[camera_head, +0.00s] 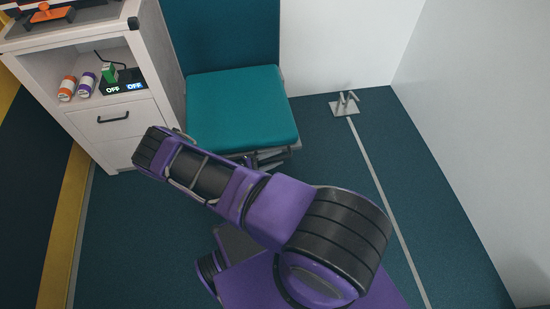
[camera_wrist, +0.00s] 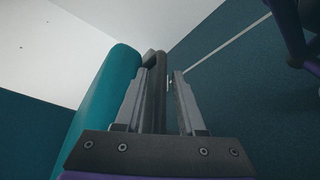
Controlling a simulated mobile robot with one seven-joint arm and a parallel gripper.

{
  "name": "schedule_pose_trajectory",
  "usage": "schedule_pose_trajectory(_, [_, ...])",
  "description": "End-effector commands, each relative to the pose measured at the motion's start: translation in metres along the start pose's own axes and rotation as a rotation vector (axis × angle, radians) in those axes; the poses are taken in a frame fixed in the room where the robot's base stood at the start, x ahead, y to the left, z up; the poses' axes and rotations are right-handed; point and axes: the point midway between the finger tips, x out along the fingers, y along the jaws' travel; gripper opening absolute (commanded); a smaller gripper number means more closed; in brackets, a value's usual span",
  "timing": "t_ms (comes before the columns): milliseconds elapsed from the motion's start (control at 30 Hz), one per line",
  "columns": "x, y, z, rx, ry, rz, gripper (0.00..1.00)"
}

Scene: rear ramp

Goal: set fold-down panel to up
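The fold-down panel looks to be the teal padded seat (camera_head: 240,105). It lies flat, folded down in front of a dark teal backrest (camera_head: 222,35). In the wrist view the seat's teal edge (camera_wrist: 108,95) runs up the left side, with a dark grey bar (camera_wrist: 160,72) beside it. My gripper (camera_wrist: 161,74) has its two fingers apart, one on each side of the bar, with a gap at the right finger. Whether the left finger touches the bar or seat I cannot tell. In the head view my arm mostly hides the gripper near the seat's front edge.
A white cabinet (camera_head: 141,115) with a drawer and an open shelf stands left of the seat. The shelf holds small cylinders and a box with lit OFF labels (camera_head: 123,87). A metal floor fitting (camera_head: 345,105) with a pale strip lies right, where the floor is mostly clear.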

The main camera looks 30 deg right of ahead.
Motion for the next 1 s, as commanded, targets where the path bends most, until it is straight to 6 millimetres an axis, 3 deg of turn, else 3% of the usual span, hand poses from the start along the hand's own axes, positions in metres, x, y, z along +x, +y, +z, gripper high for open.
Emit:
schedule_pose_trajectory(33, [-0.0001, 0.0, 0.0, 0.0, 0.0, 0.0, 0.27])
schedule_pose_trajectory(200, [-0.0002, 0.0, 0.0, 0.0, 0.0, 0.0, 0.0])
schedule_pose_trajectory(1000, [-0.0005, 0.0005, -0.0002, 0.001, 0.0, 0.0, 0.0])
